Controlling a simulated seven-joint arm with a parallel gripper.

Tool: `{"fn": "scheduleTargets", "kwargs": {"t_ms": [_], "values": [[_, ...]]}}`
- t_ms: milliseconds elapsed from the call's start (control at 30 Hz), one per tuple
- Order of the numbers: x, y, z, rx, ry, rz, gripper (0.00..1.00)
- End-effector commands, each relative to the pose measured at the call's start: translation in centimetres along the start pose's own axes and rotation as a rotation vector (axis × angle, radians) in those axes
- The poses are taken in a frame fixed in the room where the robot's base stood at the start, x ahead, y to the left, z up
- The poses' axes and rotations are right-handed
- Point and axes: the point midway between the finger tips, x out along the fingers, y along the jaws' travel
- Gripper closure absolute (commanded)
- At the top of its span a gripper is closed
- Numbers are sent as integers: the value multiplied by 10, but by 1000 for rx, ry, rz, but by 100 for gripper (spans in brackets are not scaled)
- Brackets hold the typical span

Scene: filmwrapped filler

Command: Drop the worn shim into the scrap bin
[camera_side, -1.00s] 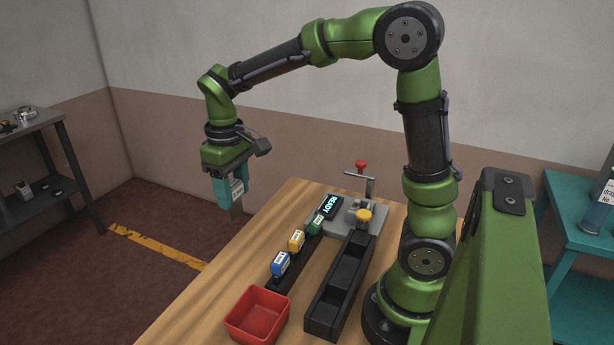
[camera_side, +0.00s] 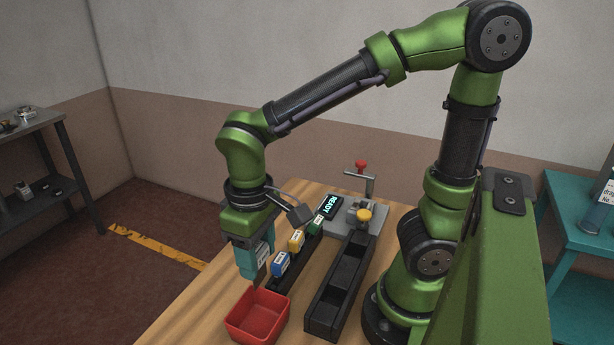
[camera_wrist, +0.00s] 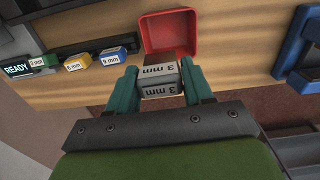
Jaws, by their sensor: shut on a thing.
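My gripper (camera_side: 257,280) is shut on a grey block labelled "3 mm", the worn shim (camera_wrist: 159,79), in the wrist view. The teal fingers press on its two sides. In the side view the shim is mostly hidden by the fingers. The red open-topped scrap bin (camera_side: 257,331) stands on the near end of the wooden table, and my gripper is just above its far rim. In the wrist view the bin (camera_wrist: 147,33) lies just beyond the shim; its visible inside looks empty.
A row of green (camera_side: 316,224), yellow (camera_side: 296,240) and blue (camera_side: 281,264) labelled blocks sits in a dark rack close beside my gripper. A long black tray (camera_side: 338,290) lies right of it. A "READY" display (camera_side: 330,207) and a grey clamp fixture (camera_side: 357,219) stand behind.

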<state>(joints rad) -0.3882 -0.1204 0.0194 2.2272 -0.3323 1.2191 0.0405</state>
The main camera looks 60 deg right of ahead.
Motion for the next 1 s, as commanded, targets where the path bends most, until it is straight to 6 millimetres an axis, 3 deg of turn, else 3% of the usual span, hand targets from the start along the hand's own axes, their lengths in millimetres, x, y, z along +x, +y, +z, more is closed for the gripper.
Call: {"fn": "scheduleTargets", "kwargs": {"t_ms": [533,967,1000], "values": [[52,1,-2,28,0,1,80],[60,1,-2,27,3,0,80],[60,1,-2,27,3,0,45]]}}
